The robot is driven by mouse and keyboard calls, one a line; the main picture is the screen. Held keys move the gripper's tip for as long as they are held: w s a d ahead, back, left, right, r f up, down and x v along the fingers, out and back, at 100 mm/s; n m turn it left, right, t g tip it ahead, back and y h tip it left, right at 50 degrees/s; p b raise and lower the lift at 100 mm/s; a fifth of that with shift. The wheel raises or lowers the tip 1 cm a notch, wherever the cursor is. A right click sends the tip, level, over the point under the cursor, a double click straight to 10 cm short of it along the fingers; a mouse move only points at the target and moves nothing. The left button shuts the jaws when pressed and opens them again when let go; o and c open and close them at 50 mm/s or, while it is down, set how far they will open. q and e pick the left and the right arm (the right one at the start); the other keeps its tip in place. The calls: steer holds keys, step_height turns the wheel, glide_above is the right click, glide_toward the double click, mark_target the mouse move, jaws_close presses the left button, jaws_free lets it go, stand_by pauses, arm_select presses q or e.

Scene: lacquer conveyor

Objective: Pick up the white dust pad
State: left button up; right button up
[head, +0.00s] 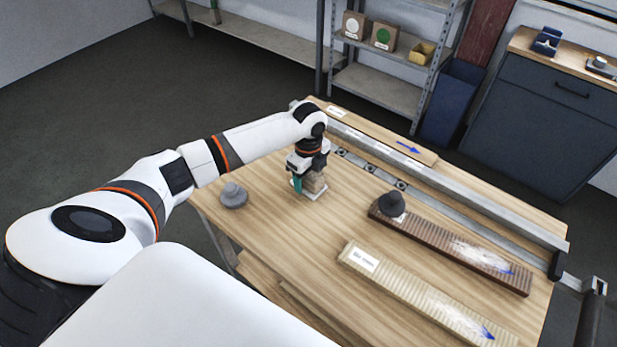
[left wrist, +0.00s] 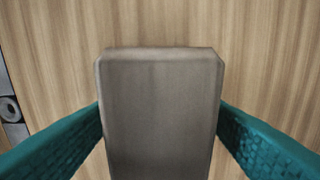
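The white dust pad (head: 317,194) shows as a white base under a tan-brown block on the table, left of the rail. My left gripper (head: 307,185) points down over it, one teal finger showing at its side. In the left wrist view the block's grey-brown top (left wrist: 160,110) stands between the two teal fingers (left wrist: 160,125). Both fingers meet its sides with no visible gap and look shut on it. The fingertips are hidden behind the block, and no lift off the table can be made out. My right gripper is not in view.
A grey knobbed pad (head: 233,196) stands left on the wooden table (head: 290,240). A dark knobbed pad (head: 390,206) sits on a brown ribbed board (head: 430,232). A pale ribbed board (head: 410,290) lies in front. A metal rail (head: 450,190) runs along the back.

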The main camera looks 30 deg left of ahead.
arm_select(q)
steer(key=c, duration=1.1)
step_height(320, 180, up, 9)
steer(key=shift+b, duration=1.05)
steer(key=shift+r, duration=0.6)
